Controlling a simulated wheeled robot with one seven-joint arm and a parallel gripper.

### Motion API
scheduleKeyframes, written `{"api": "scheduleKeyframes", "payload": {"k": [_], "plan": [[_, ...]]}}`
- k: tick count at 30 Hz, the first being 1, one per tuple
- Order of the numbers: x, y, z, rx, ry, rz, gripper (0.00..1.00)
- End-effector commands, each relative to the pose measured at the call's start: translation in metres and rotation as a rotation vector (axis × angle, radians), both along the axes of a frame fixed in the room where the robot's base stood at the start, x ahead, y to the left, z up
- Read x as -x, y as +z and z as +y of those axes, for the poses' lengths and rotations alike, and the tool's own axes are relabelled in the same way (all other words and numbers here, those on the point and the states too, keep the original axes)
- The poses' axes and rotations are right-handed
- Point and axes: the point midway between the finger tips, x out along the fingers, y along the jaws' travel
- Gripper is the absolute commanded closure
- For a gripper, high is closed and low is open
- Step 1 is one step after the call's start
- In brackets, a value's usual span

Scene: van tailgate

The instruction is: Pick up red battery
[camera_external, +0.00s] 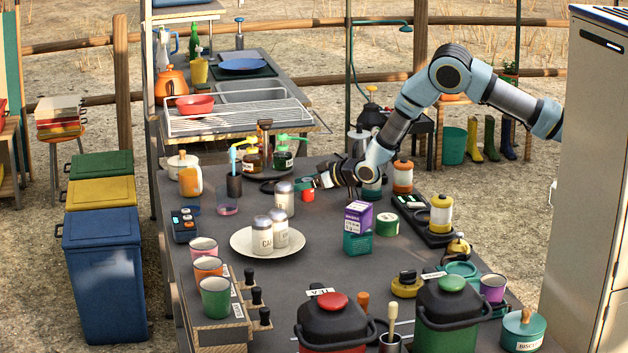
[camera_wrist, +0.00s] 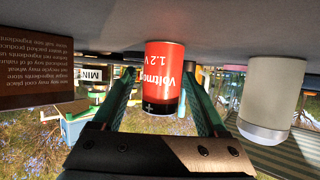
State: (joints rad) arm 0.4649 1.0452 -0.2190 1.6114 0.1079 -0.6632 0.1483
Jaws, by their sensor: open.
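The red battery (camera_wrist: 164,62) stands between the two fingers of my gripper (camera_wrist: 160,88) in the wrist view, which appears upside down. It has a red wrapper with white "Voltmog 1.2 V" lettering and a black band at one end. The fingers are apart, one on each side of it; I cannot tell whether either touches it. In the external view the battery (camera_external: 308,195) is a small red shape on the dark counter, just below my gripper (camera_external: 312,184), which reaches in from the right.
A pale shaker (camera_external: 284,197) stands close to the battery; a pale cylinder (camera_wrist: 272,102) shows beside the right finger. A brown labelled block (camera_wrist: 45,75) is at the wrist view's left. A plate (camera_external: 240,247) with two shakers, a purple box (camera_external: 358,216) and pump bottles (camera_external: 283,152) stand around.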

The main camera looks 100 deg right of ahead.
Motion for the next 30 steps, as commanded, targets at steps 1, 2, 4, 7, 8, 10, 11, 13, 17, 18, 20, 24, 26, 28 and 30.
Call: {"api": "scheduleKeyframes", "payload": {"k": [1,2,4,7,8,10,11,13,17,18,20,24,26,28,30], "plan": [[-0.0004,0.0001,-0.0006,0.001,0.0,-0.001,0.24],[-0.0004,0.0,-0.0006,0.0,0.0,0.0,0.24],[-0.0002,-0.0001,-0.0005,0.0,0.0,0.0,0.24],[-0.0001,-0.0002,-0.0004,0.0,0.0,0.0,0.29],[-0.0001,-0.0001,-0.0003,0.0,0.0,0.0,0.32],[-0.0001,-0.0001,-0.0003,0.0,0.0,0.0,0.4],[-0.0001,-0.0001,-0.0003,0.0,0.0,0.0,0.44],[0.0,-0.0001,-0.0003,0.0,0.0,0.0,0.52],[-0.0001,-0.0001,-0.0002,0.0,0.0,0.0,0.66],[0.0,0.0,-0.0001,0.0,0.0,0.0,0.71],[0.0,0.0,-0.0001,0.0,0.0,0.0,0.77],[0.0,-0.0001,-0.0001,0.0,0.0,0.0,0.93],[0.0001,-0.0001,-0.0002,0.0,0.0,0.0,1.0],[0.0,0.0,-0.0001,0.0,0.0,0.0,1.0],[0.0,0.0,-0.0001,0.0,0.0,0.0,1.0]]}}
